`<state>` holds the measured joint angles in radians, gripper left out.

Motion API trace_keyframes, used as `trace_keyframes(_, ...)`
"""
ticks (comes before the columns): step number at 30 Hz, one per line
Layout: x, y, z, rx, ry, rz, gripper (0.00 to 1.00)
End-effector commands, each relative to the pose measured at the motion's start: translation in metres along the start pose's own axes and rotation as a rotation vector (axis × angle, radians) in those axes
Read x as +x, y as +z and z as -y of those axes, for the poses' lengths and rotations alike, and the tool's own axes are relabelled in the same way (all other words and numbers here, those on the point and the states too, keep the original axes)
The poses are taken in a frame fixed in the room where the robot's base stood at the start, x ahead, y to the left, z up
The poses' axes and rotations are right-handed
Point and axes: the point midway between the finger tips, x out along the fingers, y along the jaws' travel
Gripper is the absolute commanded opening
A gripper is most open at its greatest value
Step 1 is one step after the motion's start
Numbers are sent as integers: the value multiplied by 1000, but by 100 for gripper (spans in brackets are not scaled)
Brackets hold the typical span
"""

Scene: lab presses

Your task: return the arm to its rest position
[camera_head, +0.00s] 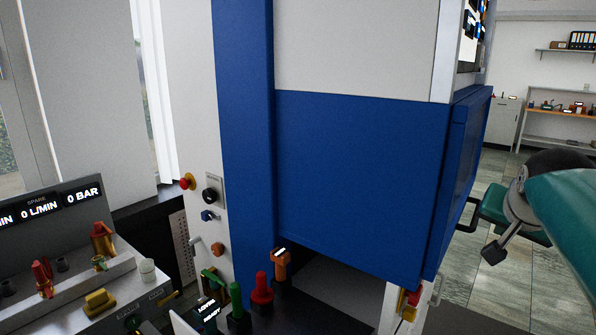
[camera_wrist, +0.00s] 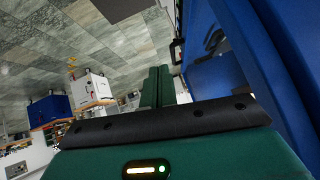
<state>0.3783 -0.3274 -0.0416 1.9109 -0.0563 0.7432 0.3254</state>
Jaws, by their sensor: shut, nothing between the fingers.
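My arm (camera_head: 570,215) reaches in from the right edge in the head view, with a teal link close to the camera. My gripper (camera_wrist: 158,72) shows in the wrist view as green fingers side by side, shut with nothing between them. In the wrist view the fingers are beside the blue press housing (camera_wrist: 213,80) and its dark handle (camera_wrist: 177,52). In the head view the green end of my arm is at the right of the blue press (camera_head: 360,180), near its handle (camera_head: 468,214). I cannot tell whether it touches the handle.
A control panel (camera_head: 62,210) with displays and colored knobs stands at the lower left. Red, green and orange levers (camera_head: 262,290) rise in front of the press. Tiled floor (camera_head: 520,270) lies open at the right, with shelves (camera_head: 560,112) at the back.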

Motion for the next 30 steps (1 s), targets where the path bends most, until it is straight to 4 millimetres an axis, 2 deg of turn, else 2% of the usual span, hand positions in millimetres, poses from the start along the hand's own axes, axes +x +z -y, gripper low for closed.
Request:
trace_keyframes(5,-6,41,17,-83,-37,56,0)
trace_keyframes(11,-15,102,33,-208,-86,133,0)
trace_keyframes(14,-22,142,40,-291,-118,180,0)
trace_keyframes(17,-30,193,43,-394,-158,237,0)
trace_keyframes(19,-36,232,42,-476,-187,280,0)
trace_keyframes(22,-41,274,38,-569,-219,326,0)
trace_keyframes(25,-44,297,34,-618,-235,350,0)
trace_keyframes(30,-44,302,33,-631,-238,358,0)
